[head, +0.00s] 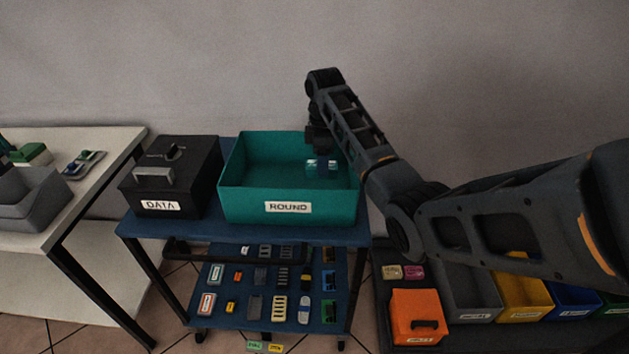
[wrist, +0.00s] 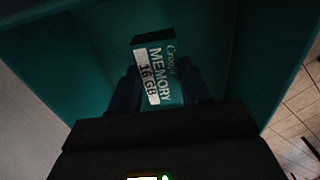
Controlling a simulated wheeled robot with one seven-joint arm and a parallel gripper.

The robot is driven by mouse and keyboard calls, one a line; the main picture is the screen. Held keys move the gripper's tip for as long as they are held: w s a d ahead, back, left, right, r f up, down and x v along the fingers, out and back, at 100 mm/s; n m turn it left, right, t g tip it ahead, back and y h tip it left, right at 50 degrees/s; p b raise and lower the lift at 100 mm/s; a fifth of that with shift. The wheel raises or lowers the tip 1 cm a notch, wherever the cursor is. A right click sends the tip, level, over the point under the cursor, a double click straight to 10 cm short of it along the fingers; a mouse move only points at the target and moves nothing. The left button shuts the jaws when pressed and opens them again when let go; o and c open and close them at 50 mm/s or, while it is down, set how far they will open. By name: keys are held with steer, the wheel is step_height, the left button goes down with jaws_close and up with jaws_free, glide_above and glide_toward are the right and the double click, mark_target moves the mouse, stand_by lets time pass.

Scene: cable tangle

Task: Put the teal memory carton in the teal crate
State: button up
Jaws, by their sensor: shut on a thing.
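The teal crate (head: 235,205), labelled ROUND, stands on the blue top of a cart in the head view. Its wall also fills much of the wrist view (wrist: 75,60). My gripper (head: 321,158) is inside the crate's outline near its right end, pointing down. In the wrist view my gripper (wrist: 158,92) is shut on the teal memory carton (wrist: 170,72), which reads MEMORY 16 GB. The carton also shows small and pale in the head view (head: 313,164). I cannot tell whether the carton touches the crate floor.
A black DATA box (head: 150,190) stands left of the crate on the cart (head: 240,237). The lower shelf holds several small parts. A white table (head: 95,190) with a grey bin is at left. An orange box (head: 415,310) and several coloured bins are at lower right.

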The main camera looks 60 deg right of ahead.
steer(key=shift+f, duration=2.95)
steer(key=shift+f, duration=0.2)
steer(key=o, duration=1)
steer(key=shift+o, duration=0.2)
steer(key=shift+r, duration=0.1)
step_height(320, 180, up, 12)
steer(key=shift+r+p, duration=0.15)
steer(key=shift+p, duration=0.4)
